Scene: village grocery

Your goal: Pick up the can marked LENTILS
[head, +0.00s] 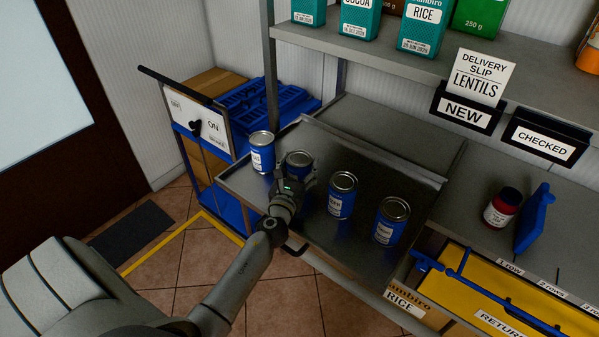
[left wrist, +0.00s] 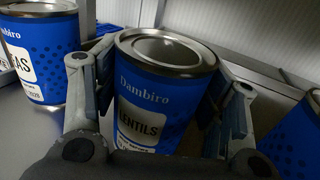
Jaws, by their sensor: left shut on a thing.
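A blue can marked LENTILS (left wrist: 150,115) stands upright between the fingers of my left gripper (left wrist: 158,105) in the left wrist view. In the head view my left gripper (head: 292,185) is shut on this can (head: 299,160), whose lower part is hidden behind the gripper. The can is at or just above the metal tray; I cannot tell which. Similar blue cans stand on the tray: one to the left (head: 262,152), one to the right (head: 342,195) and one farther right (head: 390,221). Their labels are too small to read in the head view. My right gripper is not in view.
The metal tray (head: 375,158) has a raised rim. A shelf above holds teal boxes (head: 424,25) and a slip reading LENTILS (head: 480,78) over a NEW sign (head: 465,113). A red-lidded jar (head: 502,207) stands at right. Blue crates (head: 255,100) sit behind left.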

